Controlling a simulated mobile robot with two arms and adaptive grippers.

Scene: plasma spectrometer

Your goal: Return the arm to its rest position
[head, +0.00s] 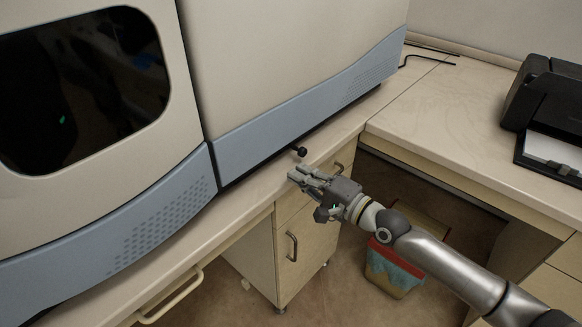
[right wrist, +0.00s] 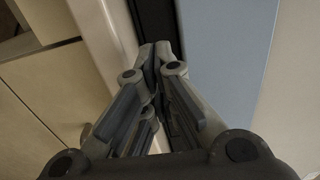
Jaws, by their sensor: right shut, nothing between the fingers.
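My right gripper (head: 294,176) is shut and empty in the head view. It is over the front edge of the bench, just below a small black knob (head: 300,151) at the base of the large spectrometer (head: 290,115). A gap shows between fingertips and knob. In the right wrist view the fingertips (right wrist: 160,52) meet, with the blue-grey spectrometer panel (right wrist: 225,60) to their right and the bench edge to their left. The knob cannot be made out there. My right arm reaches in from the lower right. My left gripper is not in view.
A black printer (head: 545,105) stands on the right bench (head: 440,120), whose left part is clear. A cabinet with a handle (head: 292,246) is below the gripper. A coloured bin (head: 393,272) stands on the floor under my arm. A drawer handle (head: 170,295) juts out at lower left.

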